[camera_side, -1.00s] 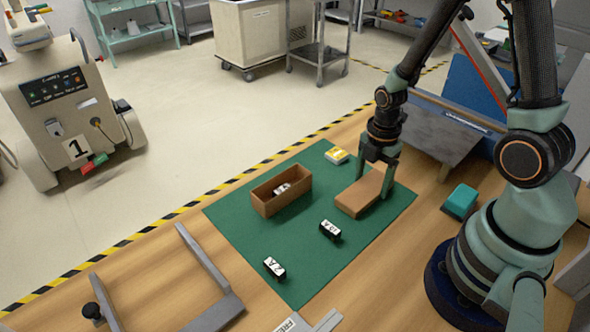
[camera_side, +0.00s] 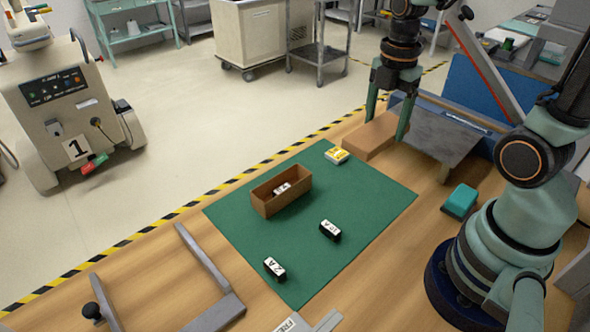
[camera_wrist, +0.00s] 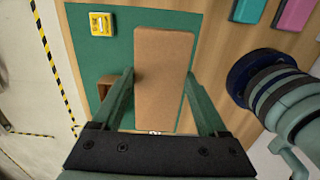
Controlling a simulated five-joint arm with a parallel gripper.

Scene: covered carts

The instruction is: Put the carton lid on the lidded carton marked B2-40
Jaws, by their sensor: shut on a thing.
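The carton lid (camera_side: 370,138) is a plain brown slab. My gripper (camera_side: 387,124) is shut on it, with one finger on each side, and holds it up above the work area. In the wrist view the lid (camera_wrist: 162,62) lies between the fingers (camera_wrist: 159,74). The open brown carton (camera_side: 287,196) stands on the green mat, to the lower left of the lid in the side view. A small white-labelled piece (camera_side: 282,188) lies inside it. I cannot read a B2-40 mark on the carton. In the wrist view its corner (camera_wrist: 101,90) is partly hidden behind a finger.
A yellow-and-white box (camera_side: 337,155) lies at the back of the mat (camera_side: 245,240). Two black pieces with white labels (camera_side: 330,230) (camera_side: 274,268) lie in front. A teal block (camera_side: 460,201) sits right of the mat. A grey frame (camera_side: 210,270) stands at front left.

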